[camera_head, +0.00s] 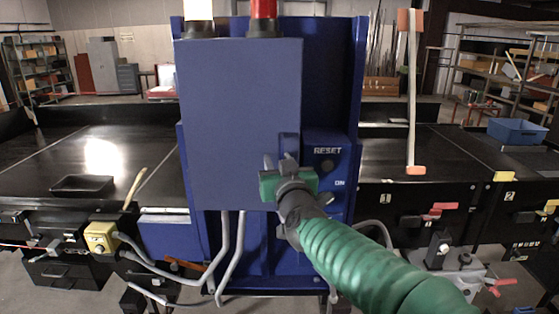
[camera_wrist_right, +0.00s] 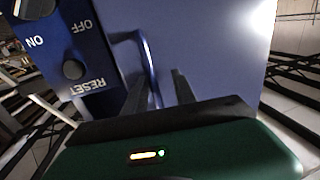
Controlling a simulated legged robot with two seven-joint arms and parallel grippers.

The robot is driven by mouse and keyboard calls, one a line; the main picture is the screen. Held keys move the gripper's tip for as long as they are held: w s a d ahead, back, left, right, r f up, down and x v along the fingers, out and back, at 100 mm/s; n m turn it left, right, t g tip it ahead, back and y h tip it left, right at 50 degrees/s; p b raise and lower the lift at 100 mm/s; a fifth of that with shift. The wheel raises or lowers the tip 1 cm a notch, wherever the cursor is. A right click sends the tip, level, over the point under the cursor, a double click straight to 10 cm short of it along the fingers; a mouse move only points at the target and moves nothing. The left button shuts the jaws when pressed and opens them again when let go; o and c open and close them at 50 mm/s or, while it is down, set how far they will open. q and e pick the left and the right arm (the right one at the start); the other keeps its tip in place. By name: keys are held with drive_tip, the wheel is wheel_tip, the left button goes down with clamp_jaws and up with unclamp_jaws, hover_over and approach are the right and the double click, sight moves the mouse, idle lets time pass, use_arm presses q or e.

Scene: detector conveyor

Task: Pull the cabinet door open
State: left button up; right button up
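The cabinet door (camera_head: 235,115) is a flat blue panel on the front of a blue cabinet, and it looks closed. Its blue bar handle (camera_head: 289,146) is near the lower right edge; the handle also shows in the right wrist view (camera_wrist_right: 147,60). My right gripper (camera_head: 279,162), green with dark fingers, is at the handle. In the right wrist view its fingers (camera_wrist_right: 160,78) are apart, with the handle's bar between them and a gap to one finger. Whether either finger touches the bar is unclear. My left gripper is not in view.
A control panel with RESET and ON labels (camera_head: 327,165) is right of the door. Grey cables (camera_head: 225,250) hang below. A yellow box (camera_head: 101,236) is at lower left. Black conveyor tables (camera_head: 60,150) flank the cabinet. A blue bin (camera_head: 517,130) stands at far right.

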drive_tip(key=shift+w+a, duration=0.2)
drive_tip(key=shift+a, duration=0.2)
drive_tip(key=shift+c, duration=0.7)
drive_tip(key=shift+s, duration=0.1)
drive_tip(key=shift+c, duration=1.1)
drive_tip(key=shift+d, duration=0.85)
clamp_jaws()
drive_tip(key=shift+a, duration=0.35)
drive_tip(key=shift+d+f, duration=0.1)
drive_tip(key=shift+d, duration=0.2)
drive_tip(key=shift+a, duration=0.1)
